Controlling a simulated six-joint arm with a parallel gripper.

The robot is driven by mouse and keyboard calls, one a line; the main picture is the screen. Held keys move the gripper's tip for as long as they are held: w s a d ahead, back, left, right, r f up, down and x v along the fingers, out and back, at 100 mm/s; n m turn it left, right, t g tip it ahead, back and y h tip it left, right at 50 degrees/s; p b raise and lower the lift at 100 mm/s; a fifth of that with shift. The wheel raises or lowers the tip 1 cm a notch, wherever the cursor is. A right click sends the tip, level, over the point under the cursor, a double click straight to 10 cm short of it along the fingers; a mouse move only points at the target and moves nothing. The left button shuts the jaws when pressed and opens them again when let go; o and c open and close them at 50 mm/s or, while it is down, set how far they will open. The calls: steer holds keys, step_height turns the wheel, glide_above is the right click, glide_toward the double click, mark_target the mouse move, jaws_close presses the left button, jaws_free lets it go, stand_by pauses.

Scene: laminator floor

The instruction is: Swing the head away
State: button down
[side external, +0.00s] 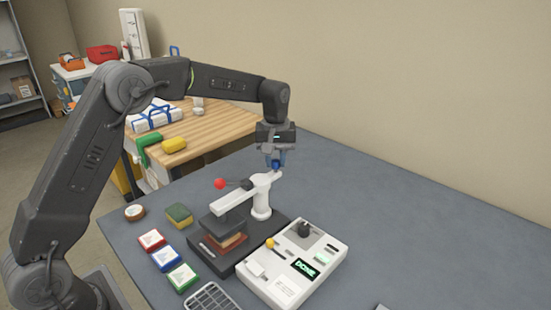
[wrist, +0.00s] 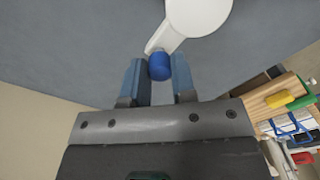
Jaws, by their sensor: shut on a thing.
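The press's white swing arm (side external: 261,181) sits on a white post (side external: 261,206) over a dark base (side external: 213,257). Its dark head plate (side external: 229,214) lies over a brown and reddish stack (side external: 228,242); I cannot tell whether they touch. A red ball (side external: 220,183) tips a lever near the head. A blue knob (side external: 276,165) is at the arm's other end. My gripper (side external: 275,158) points down and is shut on this knob. In the wrist view the blue knob (wrist: 160,67) is between the fingers, with the white arm (wrist: 182,28) beyond.
A white control box (side external: 293,262) with a lit display reading DONE (side external: 304,268) stands right of the base. Red, blue and green pads (side external: 166,259), a sponge (side external: 179,215) and a wire rack (side external: 212,298) are near it. The table's right side is mostly clear.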

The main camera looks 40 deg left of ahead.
mark_target(249, 184)
steer(key=shift+d, duration=0.1)
stand_by(0.3)
steer(key=s+d+m, duration=0.4)
steer(key=d+m, duration=0.1)
steer(key=m, duration=1)
steer(key=shift+d, duration=0.15)
steer(key=shift+s, duration=0.15)
stand_by(0.5)
steer(key=c, duration=0.9)
jaws_free()
steer(key=shift+c, duration=0.2)
